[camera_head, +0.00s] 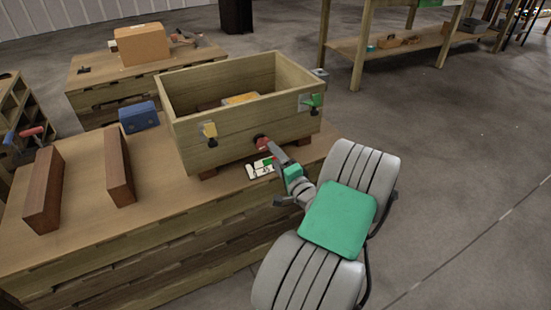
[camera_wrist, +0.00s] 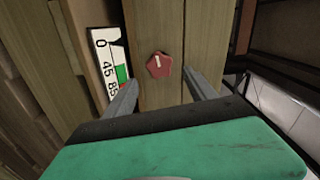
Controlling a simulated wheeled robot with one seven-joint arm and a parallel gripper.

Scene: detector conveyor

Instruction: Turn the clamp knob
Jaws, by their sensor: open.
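The clamp knob is a small red knob (camera_wrist: 159,65) with a white mark, on the front wooden face of the box. In the head view the red knob (camera_head: 262,142) shows low on the box front, partly hidden by my gripper. My gripper (camera_wrist: 165,88) is open in the wrist view, with one grey finger on each side below the knob and a gap to it. In the head view my gripper (camera_head: 275,155) reaches toward the box front. A white scale card (camera_wrist: 108,68) with numbers and a green patch lies left of the knob; it also shows in the head view (camera_head: 258,171).
Two brown bars (camera_head: 44,190) and a blue box (camera_head: 139,117) lie to the left. Floor to the right is clear.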

